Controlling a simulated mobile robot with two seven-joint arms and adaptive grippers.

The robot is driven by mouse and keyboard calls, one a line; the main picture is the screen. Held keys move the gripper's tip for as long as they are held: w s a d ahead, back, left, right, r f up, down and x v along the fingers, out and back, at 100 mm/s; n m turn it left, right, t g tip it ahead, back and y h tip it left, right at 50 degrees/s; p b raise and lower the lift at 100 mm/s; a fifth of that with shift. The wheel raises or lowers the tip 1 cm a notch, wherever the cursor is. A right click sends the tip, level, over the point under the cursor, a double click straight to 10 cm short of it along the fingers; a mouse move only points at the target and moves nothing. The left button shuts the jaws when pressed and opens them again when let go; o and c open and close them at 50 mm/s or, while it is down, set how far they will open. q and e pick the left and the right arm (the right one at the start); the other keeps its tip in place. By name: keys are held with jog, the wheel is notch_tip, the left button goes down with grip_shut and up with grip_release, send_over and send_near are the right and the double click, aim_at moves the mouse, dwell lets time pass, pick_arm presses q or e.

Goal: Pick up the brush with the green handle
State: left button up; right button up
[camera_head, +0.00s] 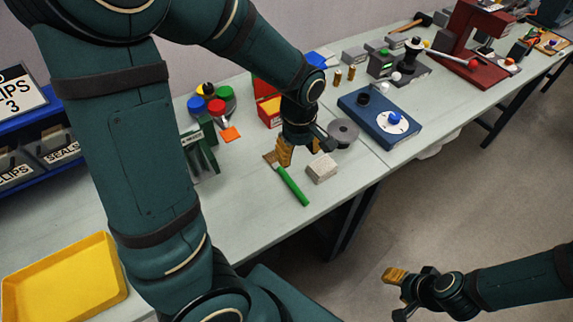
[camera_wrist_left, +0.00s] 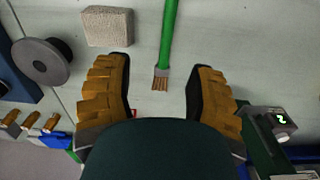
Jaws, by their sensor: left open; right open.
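The brush with the green handle (camera_head: 292,184) lies on the pale table, its bristle end near my left gripper and its handle pointing toward the table's front edge. In the left wrist view the green handle (camera_wrist_left: 169,35) runs up out of the frame, and the bristles (camera_wrist_left: 160,82) lie between the two fingers. My left gripper (camera_head: 299,150) is open and empty, over the table by the bristle end. In its wrist view (camera_wrist_left: 163,95) the fingers stand apart, not touching the brush. My right gripper (camera_head: 398,294) is open and empty, away from the table over the floor.
A grey block (camera_head: 322,169) lies close to the right of the brush. A grey disc (camera_head: 343,132) and a blue board (camera_head: 378,125) lie beyond. Dark green racks (camera_head: 203,150) stand to the left; a yellow tray (camera_head: 65,280) is at lower left.

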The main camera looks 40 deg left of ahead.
pick_arm(q)
jog(key=b, duration=0.2)
send_over(292, 184)
jog(key=shift+n, duration=0.3)
jog(key=f, duration=0.5)
jog(key=w+f, duration=0.1)
jog(key=f, duration=0.1)
jog(key=shift+d+f, duration=0.1)
jog(key=shift+f, duration=0.25)
jog(key=shift+s+f+b, duration=0.2)
jog(key=shift+f+b, duration=0.35)
jog(key=shift+f, duration=0.75)
jog(key=shift+s+f+b, duration=0.2)
jog(key=shift+f+b, duration=0.3)
jog(key=shift+f, duration=0.8)
grip_shut()
